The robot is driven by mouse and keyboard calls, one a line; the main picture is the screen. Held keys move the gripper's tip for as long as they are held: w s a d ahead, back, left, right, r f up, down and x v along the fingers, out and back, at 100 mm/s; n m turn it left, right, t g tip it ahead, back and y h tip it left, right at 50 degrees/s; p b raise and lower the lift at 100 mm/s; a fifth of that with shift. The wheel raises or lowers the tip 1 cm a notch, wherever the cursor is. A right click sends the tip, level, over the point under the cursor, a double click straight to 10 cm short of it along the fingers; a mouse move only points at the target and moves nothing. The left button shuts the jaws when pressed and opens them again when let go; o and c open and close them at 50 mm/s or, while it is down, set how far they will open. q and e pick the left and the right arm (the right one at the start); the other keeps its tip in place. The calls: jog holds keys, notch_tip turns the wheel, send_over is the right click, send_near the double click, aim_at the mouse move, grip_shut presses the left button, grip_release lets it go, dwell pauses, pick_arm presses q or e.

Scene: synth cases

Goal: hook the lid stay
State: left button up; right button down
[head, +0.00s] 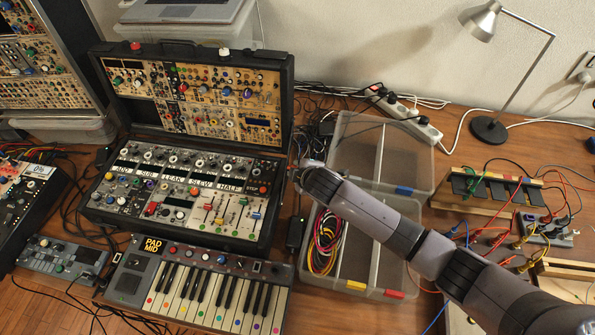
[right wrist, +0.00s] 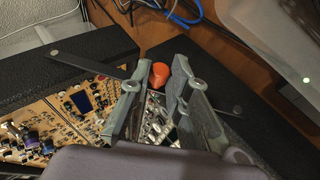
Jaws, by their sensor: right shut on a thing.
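The black synth case (head: 272,222) stands on the table with its lid (head: 286,110) up, both fitted with panels of knobs. My right gripper (head: 303,176) is at the case's right side near the hinge end. The stay's far end is hard to make out.
Clear divided boxes (head: 352,292) with coiled cables lie right of the case, under my right arm. A keyboard (head: 200,300) sits in front. A power strip (head: 410,118), a lamp (head: 490,125) and loose cables are behind and right.

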jog(key=shift+r, duration=0.1)
dwell(0.3)
jog(key=c, duration=1.5)
grip_release()
jog(key=shift+s, duration=0.1)
jog(key=v, duration=1.2)
